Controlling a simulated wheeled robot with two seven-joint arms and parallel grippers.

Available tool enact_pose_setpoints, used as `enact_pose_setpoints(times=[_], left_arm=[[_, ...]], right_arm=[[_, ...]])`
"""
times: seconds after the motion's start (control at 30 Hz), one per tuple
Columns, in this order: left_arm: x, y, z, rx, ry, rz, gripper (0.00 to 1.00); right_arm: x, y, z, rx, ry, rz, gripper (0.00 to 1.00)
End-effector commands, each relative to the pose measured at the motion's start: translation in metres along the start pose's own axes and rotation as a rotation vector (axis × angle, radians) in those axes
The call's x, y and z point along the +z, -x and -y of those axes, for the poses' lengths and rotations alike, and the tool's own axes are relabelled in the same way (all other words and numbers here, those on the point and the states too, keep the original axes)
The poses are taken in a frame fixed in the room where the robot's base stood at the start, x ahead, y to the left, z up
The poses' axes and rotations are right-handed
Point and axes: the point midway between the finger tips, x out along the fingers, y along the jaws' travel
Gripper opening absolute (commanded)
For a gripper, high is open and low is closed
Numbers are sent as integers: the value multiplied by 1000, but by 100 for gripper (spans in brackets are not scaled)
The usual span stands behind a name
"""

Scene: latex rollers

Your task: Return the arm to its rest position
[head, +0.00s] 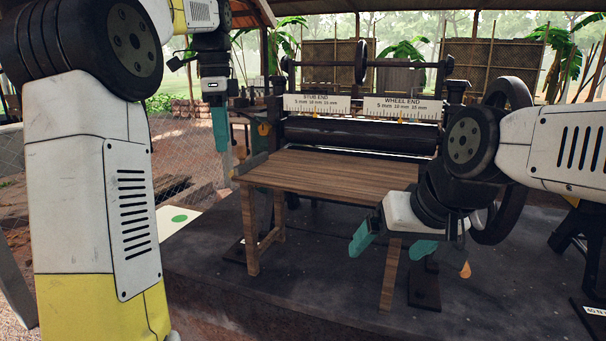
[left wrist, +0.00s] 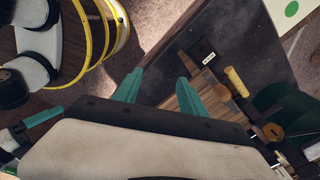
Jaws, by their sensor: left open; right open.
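My left gripper (head: 220,130) hangs with its teal fingers pointing down, left of the roller machine and above the ground behind the table's left edge in the picture. In the left wrist view its two fingers (left wrist: 160,90) stand apart with nothing between them. My right gripper (head: 392,245) is in front of the table's right side, its teal fingers spread wide and empty. Both arms are raised and bent; the left arm fills the left of the head view.
The roller machine (head: 360,134) has scale plates marked STUB END (head: 316,103) and WHEEL END (head: 402,107). A wooden table (head: 320,170) stands before it. A handwheel (head: 505,205) is partly hidden behind my right arm. A pale board with a green spot (head: 179,218) lies at left.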

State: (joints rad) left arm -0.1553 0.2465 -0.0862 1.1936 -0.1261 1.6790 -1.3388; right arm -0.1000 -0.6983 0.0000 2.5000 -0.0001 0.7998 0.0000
Motion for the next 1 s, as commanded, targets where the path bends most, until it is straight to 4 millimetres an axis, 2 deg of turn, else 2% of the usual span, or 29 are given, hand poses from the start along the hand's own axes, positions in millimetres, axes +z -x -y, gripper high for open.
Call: enact_pose_setpoints(times=[0.17,0.37,0.57,0.67,0.8,0.9,1.0], left_arm=[[3,1,-15,-33,87,-26,49],[6,-2,-43,-82,247,-77,49],[9,-16,-90,-146,496,-169,49],[10,-33,-127,-182,680,-246,49],[9,-67,-177,-213,945,-366,49],[7,-92,-205,-221,1100,-442,49],[6,-112,-224,-221,1211,-498,49]], right_arm=[[0,0,0,0,0,-2,91],[0,0,0,0,0,-2,91],[0,0,0,0,0,-1,91],[0,0,0,0,0,-1,91],[0,0,0,0,0,-1,91],[0,0,0,0,0,-1,91],[0,0,0,0,0,-2,91]])
